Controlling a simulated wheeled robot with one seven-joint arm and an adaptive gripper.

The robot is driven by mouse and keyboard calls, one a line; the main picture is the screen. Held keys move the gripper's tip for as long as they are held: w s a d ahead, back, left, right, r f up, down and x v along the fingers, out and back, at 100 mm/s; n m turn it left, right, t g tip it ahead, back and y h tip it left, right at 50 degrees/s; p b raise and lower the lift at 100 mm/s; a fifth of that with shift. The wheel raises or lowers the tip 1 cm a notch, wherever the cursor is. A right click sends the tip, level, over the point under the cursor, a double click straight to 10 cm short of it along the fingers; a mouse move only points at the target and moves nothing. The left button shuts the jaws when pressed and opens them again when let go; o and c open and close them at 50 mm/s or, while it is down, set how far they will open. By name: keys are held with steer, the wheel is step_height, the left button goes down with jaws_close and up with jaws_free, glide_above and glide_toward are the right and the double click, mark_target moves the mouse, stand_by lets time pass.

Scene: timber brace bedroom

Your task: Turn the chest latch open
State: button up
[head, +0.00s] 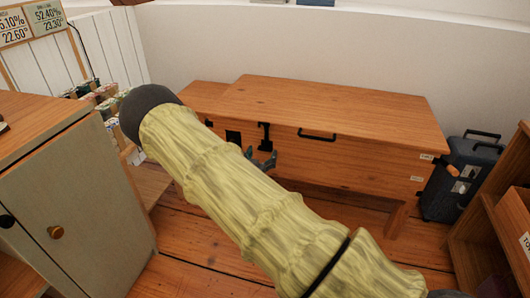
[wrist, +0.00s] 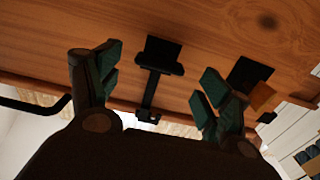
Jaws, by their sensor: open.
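The wooden chest (head: 345,110) stands against the white wall in the head view, lid down. Its black latch (head: 264,135) is on the front, near the lid edge. In the wrist view the latch (wrist: 151,88) is a narrow dark bar with a wider plate at one end, against the wood. My gripper (head: 262,159) is just in front of the chest, close to the latch's lower end. In the wrist view my gripper (wrist: 160,68) is open, with one finger on each side of the latch. No finger clearly touches it. My arm hides part of the chest front.
A black handle (head: 317,135) and a dark square plate (head: 233,137) flank the latch. A grey cabinet (head: 80,205) stands at left. A dark suitcase (head: 462,175) and wooden shelf (head: 500,215) are at right. Some wood floor (head: 195,245) is clear before the chest.

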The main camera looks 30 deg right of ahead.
mark_target(265, 150)
steer(key=shift+b+x, duration=0.5)
steer(key=shift+x, duration=1.65)
steer(key=c, duration=1.5)
